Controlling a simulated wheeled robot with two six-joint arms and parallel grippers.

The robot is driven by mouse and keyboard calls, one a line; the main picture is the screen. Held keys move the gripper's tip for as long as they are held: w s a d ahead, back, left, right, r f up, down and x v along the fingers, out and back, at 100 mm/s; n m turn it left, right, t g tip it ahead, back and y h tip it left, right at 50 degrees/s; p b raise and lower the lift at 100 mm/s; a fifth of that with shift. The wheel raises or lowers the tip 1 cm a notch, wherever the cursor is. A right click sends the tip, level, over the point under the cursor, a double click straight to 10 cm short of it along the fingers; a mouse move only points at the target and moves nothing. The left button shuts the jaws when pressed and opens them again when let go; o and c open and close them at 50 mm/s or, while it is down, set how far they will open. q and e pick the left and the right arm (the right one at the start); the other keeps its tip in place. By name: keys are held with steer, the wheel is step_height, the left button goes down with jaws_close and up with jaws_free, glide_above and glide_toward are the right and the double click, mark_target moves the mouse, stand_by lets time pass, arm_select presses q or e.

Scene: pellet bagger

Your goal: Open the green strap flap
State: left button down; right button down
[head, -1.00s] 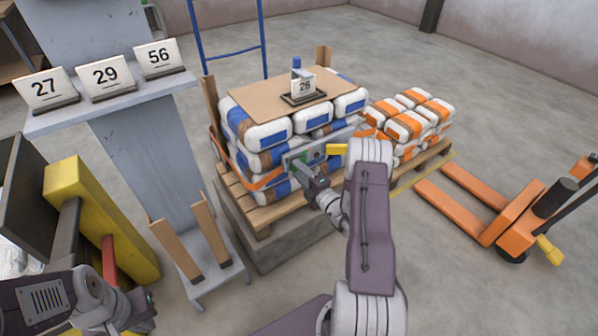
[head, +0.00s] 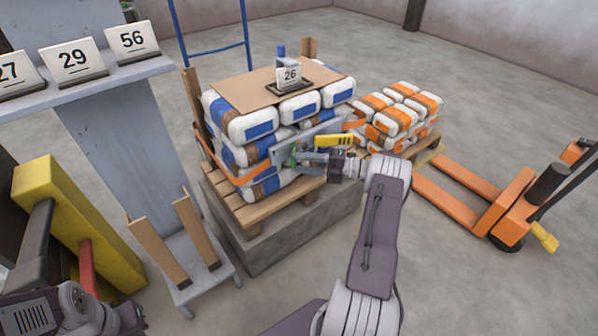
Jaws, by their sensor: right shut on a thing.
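A stack of white bags with blue labels (head: 250,124) stands on a wooden pallet (head: 253,220), with an orange strap (head: 222,167) around it. A grey metal plate (head: 283,150) sits on the strap at the front of the stack, with a small green flap (head: 290,157) on it and a yellow handle (head: 333,141) at its right. My right gripper (head: 297,158) is at the plate, shut on the green flap, whose shape it largely hides. My left arm (head: 85,312) is at the bottom left; its fingertips are not clearly seen.
A grey stand (head: 115,80) with number signs is at left. Orange-labelled bags (head: 395,115) and an orange pallet jack (head: 480,205) are at right. The floor between is clear.

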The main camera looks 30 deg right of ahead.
steer(key=shift+d+f+n+g+y+b, duration=0.1)
steer(key=shift+d+n+g+y+b, duration=0.25)
steer(key=shift+n+g+y+b, duration=0.55)
steer(key=c, duration=0.8)
jaws_free()
steer(key=shift+c, duration=0.2)
